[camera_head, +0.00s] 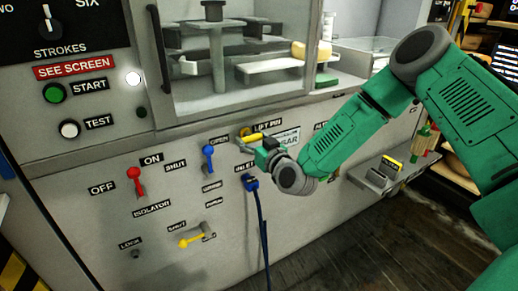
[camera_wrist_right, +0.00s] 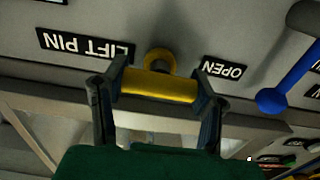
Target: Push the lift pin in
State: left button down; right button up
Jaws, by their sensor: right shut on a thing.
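The lift pin is a yellow bar handle (camera_wrist_right: 158,86) in front of a round yellow collar (camera_wrist_right: 160,59) on the grey panel, beside the LIFT PIN label (camera_wrist_right: 85,46). In the head view the pin (camera_head: 245,135) shows just past my fingers, under the window. My right gripper (camera_head: 257,145) is at the panel with its fingers shut on the yellow bar. In the right wrist view the gripper (camera_wrist_right: 160,90) has one finger at each end of the bar. How deep the pin sits is hard to tell. My left gripper is not in view.
A blue lever (camera_head: 208,157) stands left of the pin. A blue hose (camera_head: 262,225) hangs from the inlet below. A red isolator lever (camera_head: 135,183) and a yellow lever (camera_head: 190,241) are further left. A small grey shelf (camera_head: 380,177) juts out at right.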

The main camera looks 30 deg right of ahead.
jog(key=shift+w+d+r, duration=0.1)
jog(key=shift+w+r, duration=0.05)
jog(key=shift+w, duration=0.05)
jog(key=o, duration=1.7)
jog(key=shift+w, duration=0.1)
jog(key=shift+o, duration=0.2)
jog(key=shift+w+f, duration=0.1)
jog(key=shift+f, duration=0.1)
jog(key=s, duration=1.2)
jog(key=shift+f, duration=0.1)
